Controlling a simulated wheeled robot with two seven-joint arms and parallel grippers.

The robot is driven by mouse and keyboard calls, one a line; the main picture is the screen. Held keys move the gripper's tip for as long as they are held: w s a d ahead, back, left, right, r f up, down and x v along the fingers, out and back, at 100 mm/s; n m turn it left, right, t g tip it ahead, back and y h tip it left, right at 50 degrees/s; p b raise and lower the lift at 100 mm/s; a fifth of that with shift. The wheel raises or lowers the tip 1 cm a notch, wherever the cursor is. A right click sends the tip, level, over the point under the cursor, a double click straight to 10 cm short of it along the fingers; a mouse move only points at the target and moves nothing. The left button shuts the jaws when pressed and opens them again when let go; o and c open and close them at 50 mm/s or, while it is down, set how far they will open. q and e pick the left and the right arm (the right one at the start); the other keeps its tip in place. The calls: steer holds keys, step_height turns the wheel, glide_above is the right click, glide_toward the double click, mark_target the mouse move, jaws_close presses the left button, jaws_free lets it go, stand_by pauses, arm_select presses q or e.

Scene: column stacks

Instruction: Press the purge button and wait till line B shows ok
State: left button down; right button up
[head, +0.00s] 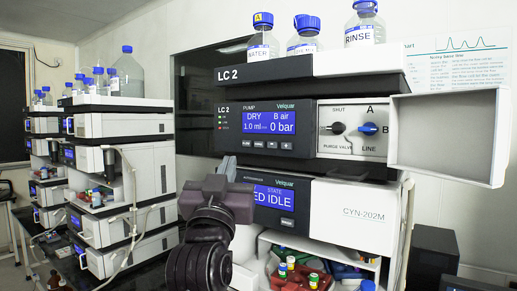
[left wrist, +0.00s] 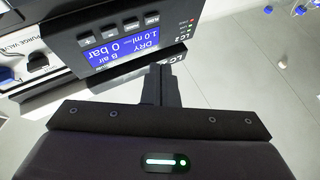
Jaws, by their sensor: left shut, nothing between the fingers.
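The pump module (head: 310,166) carries a blue display (head: 269,122) reading "DRY", "B air", "1.0 ml" and "0 bar"; the left wrist view shows the display upside down (left wrist: 120,48). A row of small dark buttons (head: 265,144) lies under it, also in the left wrist view (left wrist: 110,29); I cannot surely read which is purge. The purge valve knob (head: 337,128) is dark; the line knob (head: 368,128) is blue, beside "B". My left gripper (head: 230,176) is shut and empty, below the pump's left part. Its fingers (left wrist: 161,85) look apart from the buttons. My right gripper is out of view.
An open white door (head: 448,138) juts out right of the knobs. Bottles (head: 363,25) stand on top. Other stacks (head: 115,170) stand to the left, with tubing.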

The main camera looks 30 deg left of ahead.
mark_target(250, 151)
arm_select(q)
steer(key=shift+s+a+r+n+y, duration=0.2)
steer(key=shift+s+r+n+y, duration=0.15)
steer(key=shift+r+y, duration=0.25)
steer(key=shift+s+a+r+n+y, duration=0.25)
steer(key=shift+s+r+y, duration=0.15)
steer(key=shift+r, duration=0.25)
steer(key=shift+w, duration=0.1)
steer(key=w, duration=0.3)
steer(key=w+p, duration=0.1)
steer(key=w, duration=0.1)
steer(key=w+d+p, duration=0.1)
steer(key=w, duration=0.2)
steer(key=shift+w, duration=0.35)
steer(key=shift+a, duration=0.1)
stand_by(0.7)
steer(key=shift+w, duration=0.15)
